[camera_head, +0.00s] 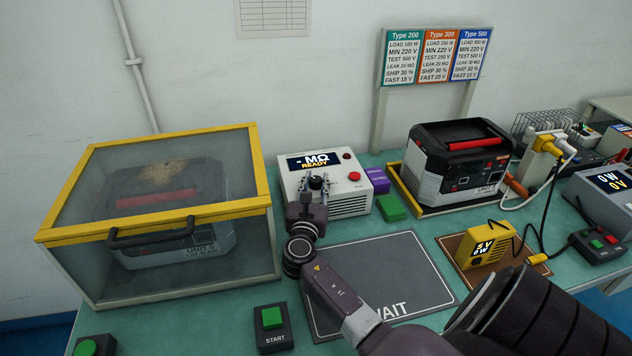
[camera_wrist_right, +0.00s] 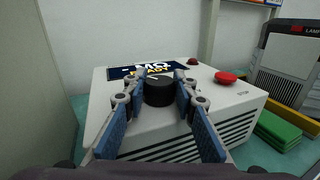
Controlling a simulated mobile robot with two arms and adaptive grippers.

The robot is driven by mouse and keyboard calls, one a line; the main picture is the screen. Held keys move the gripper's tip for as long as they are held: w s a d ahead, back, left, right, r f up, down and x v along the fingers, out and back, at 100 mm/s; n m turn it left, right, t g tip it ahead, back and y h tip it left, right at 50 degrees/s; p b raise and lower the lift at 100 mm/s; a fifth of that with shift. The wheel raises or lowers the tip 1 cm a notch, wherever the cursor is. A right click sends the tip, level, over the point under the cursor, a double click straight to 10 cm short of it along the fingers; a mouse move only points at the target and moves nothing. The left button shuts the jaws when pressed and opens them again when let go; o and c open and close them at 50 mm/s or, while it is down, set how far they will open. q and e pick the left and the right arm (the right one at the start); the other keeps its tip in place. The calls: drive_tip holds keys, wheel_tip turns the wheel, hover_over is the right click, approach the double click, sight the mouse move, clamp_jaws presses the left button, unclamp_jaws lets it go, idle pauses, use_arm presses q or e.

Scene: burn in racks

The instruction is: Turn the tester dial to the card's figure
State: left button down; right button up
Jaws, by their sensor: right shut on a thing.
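The tester (camera_head: 343,200) is a white box with a display reading "- MΩ READY", standing on the bench against the wall. Its black dial (camera_wrist_right: 159,90) is on the front, below the display. My right gripper (camera_head: 314,184) is at the tester front, its two fingers shut on the dial from both sides; the wrist view shows this too (camera_wrist_right: 158,97). The dial's figures are too small to read. The card (camera_head: 434,55) on the wall stand has green, orange and blue columns, Type 200, 300 and 500, with test lines 500 V, 250 V and 500 V. My left gripper is not in view.
A yellow-framed clear box (camera_head: 258,160) holding a unit stands left of the tester. A green START button (camera_head: 272,317) is in front. A grey mat marked WAIT (camera_head: 400,265) lies right of my arm. A unit with a red handle (camera_head: 460,155) sits on a yellow-edged tray. A red button (camera_wrist_right: 226,77) is on the tester.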

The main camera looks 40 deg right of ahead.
drive_tip(key=o, duration=1.2)
drive_tip(key=shift+c, duration=0.2)
drive_tip(key=v, duration=1.2)
drive_tip(key=shift+o, duration=0.2)
drive_tip(key=shift+r, duration=0.1)
